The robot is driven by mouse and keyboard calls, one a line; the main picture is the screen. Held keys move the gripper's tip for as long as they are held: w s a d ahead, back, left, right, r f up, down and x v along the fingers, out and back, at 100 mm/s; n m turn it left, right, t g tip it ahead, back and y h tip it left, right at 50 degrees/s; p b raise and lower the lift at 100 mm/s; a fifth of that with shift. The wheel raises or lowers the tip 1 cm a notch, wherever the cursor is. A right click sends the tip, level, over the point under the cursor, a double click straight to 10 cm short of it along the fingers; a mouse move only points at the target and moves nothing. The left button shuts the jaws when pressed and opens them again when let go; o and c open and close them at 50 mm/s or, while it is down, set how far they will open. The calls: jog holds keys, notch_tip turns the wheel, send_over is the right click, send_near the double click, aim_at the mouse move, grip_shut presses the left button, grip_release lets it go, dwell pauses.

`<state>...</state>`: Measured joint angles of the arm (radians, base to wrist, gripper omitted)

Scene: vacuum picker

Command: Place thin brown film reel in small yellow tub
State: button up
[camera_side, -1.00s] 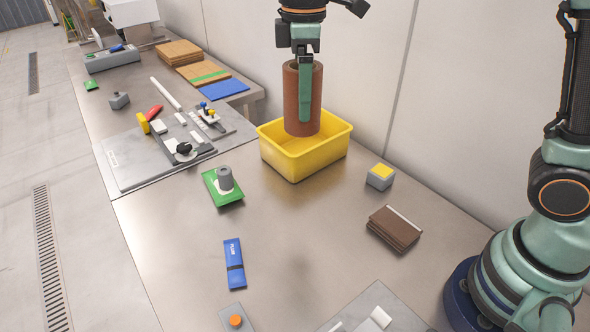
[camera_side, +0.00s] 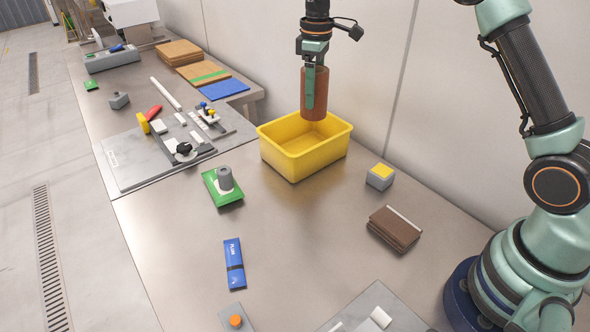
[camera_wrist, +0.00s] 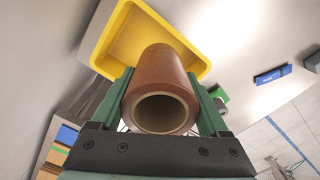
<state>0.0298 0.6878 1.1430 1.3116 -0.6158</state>
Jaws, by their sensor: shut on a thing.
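A brown hollow cylinder, the film reel (camera_side: 319,97), is held upright in my gripper (camera_side: 311,88). In the wrist view the green fingers of my gripper (camera_wrist: 160,105) are shut on both sides of the reel (camera_wrist: 160,70), with its open end facing the camera. The yellow tub (camera_side: 304,168) stands on the bench below. In the side view the reel's lower end overlaps the tub's back rim; it appears above the tub. The tub (camera_wrist: 115,25) also shows beyond the reel in the wrist view. The visible part of the tub's inside looks empty.
A grey block with a yellow top (camera_side: 380,176) and a brown stack (camera_side: 394,229) stand right of the tub. A green pad with a grey knob (camera_side: 223,186) and a blue packet (camera_side: 234,263) lie left and in front. A wall rises close behind the tub.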

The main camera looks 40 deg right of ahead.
notch_tip(320, 180, down, 14)
jog(key=shift+r, duration=0.2)
jog(key=shift+f, duration=0.1)
dwell(0.3)
jog(key=o, duration=1.4)
